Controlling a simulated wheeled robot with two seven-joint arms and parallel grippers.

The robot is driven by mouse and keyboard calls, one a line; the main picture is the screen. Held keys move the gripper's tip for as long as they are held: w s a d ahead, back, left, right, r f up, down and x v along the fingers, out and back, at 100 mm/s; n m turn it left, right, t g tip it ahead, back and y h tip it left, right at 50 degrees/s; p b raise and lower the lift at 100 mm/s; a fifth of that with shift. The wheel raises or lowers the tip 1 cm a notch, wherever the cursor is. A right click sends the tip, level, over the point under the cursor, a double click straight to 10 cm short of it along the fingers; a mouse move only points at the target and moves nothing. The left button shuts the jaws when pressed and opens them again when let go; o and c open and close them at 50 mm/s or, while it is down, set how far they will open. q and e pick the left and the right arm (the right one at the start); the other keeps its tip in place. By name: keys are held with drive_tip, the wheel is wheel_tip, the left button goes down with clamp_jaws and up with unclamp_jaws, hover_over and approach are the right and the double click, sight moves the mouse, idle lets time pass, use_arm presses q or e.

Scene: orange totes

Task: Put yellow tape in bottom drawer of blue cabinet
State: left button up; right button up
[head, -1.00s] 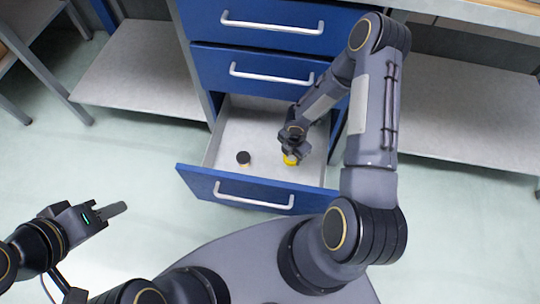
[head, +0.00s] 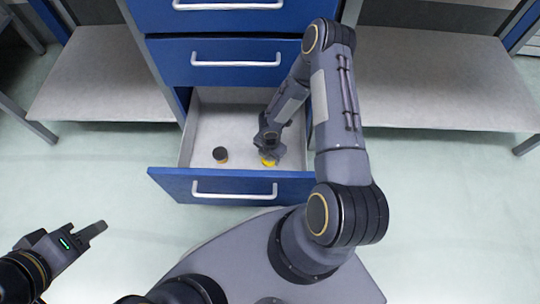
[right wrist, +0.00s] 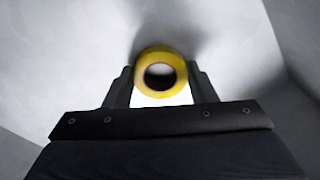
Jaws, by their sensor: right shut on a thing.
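The blue cabinet (head: 222,64) stands ahead with its bottom drawer (head: 198,112) pulled open. My right gripper (head: 269,150) reaches down into the drawer, in its right part near the front panel. It is shut on the yellow tape (head: 268,162), a round roll. In the right wrist view the yellow tape (right wrist: 161,58) sits between the two fingers, with its dark centre hole facing the camera. I cannot tell whether the roll touches the drawer floor. My left gripper (head: 92,232) is at the lower left, outside the drawer; its finger gap cannot be made out.
A small dark round object (head: 220,154) with a tan lower edge is in the drawer, left of the tape. The upper drawers are shut. Grey shelves (head: 100,85) flank the cabinet on both sides. The floor left of the drawer is clear.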

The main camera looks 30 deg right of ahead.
sight(270, 160)
drive_tip(key=shift+f, duration=0.2)
drive_tip(key=o, duration=1)
drive_tip(key=shift+c, duration=0.2)
drive_tip(key=shift+r, duration=0.2)
drive_tip(key=shift+r, duration=0.3)
wheel_tip(270, 160, up, 11)
drive_tip(key=p, duration=0.5)
drive_tip(key=shift+r, duration=0.2)
